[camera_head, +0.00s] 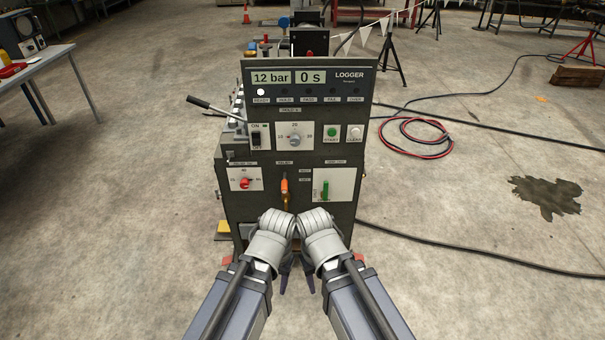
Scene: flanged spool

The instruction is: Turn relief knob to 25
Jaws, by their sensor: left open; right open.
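The control cabinet (270,213) stands ahead of me. A grey knob (295,141) sits on a white dial plate on its upper panel, with 25 at the top of the scale and smaller marks to each side. A red knob (245,183) sits on another white plate at lower left. The small labels are too blurred to tell surely which knob is the relief knob, and the pointers are unclear. My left gripper (283,284) and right gripper (309,284) are open, close together, low in front of the cabinet, apart from both knobs. My wrists partly hide them.
The display (298,77) reads 12 bar and 0 s, with the leftmost lamp lit. An orange-handled lever (284,187), green lever (325,189), green button (332,132) and black switch (257,137) surround the knobs. A long-handled lever (212,107) juts out left. Cables (415,138) lie right.

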